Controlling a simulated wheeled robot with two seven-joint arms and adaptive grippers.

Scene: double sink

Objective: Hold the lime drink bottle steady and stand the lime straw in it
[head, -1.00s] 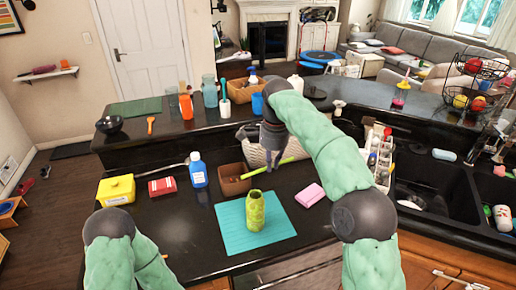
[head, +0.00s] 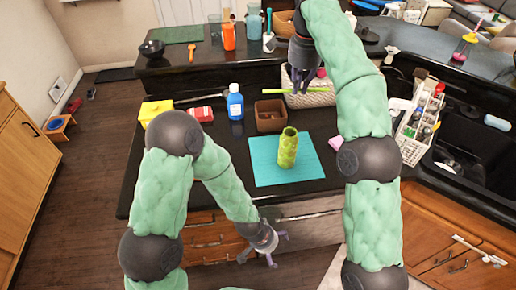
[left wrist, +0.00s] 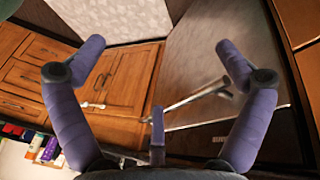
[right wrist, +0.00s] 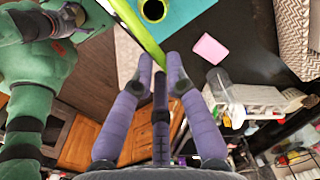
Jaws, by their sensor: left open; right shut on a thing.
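The lime drink bottle (head: 287,148) stands upright with an open top on a teal mat (head: 262,172). In the right wrist view its dark round mouth (right wrist: 153,10) shows at the top edge. My right gripper (head: 300,88) is shut on the lime straw (head: 318,90), which lies roughly level behind and above the bottle. The straw (right wrist: 135,30) runs up and left from the fingertips in the right wrist view, apart from the bottle mouth. My left gripper (head: 262,255) is open and empty, low in front of the counter's front edge, apart from the bottle. The left wrist view shows its spread fingers (left wrist: 155,65).
A brown box (head: 269,117), a blue bottle (head: 235,102), a red box (head: 201,113) and a yellow container (head: 155,108) stand behind the mat. A pink block (head: 335,144) lies right of it. A bottle caddy (head: 412,145) and the sink are farther right.

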